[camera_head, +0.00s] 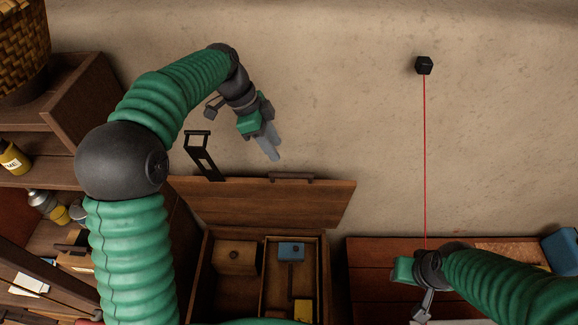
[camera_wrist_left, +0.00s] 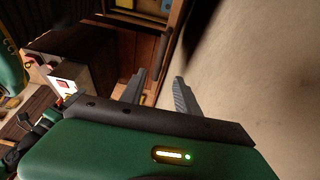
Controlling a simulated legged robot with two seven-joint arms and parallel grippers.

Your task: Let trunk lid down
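The wooden trunk (camera_head: 324,270) stands open below the wall, with its lid (camera_head: 260,203) raised at the back. The lid has a dark handle (camera_head: 291,176) on its top edge, and a black bracket (camera_head: 203,158) stands up at its left. My left gripper (camera_head: 272,152) is above the lid by the wall, apart from it and empty. In the left wrist view its two fingers (camera_wrist_left: 160,92) are spread, with wood beyond them. My right gripper (camera_head: 421,310) is low at the right, away from the trunk; its fingertips are not clear.
Inside the trunk are a small wooden box (camera_head: 235,257), a blue block (camera_head: 291,249) and a yellow item (camera_head: 302,309). Shelves with jars (camera_head: 14,158) and a basket (camera_head: 22,40) stand at left. A wooden surface (camera_head: 375,262) lies at right. A red line hangs from a black cube (camera_head: 424,65).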

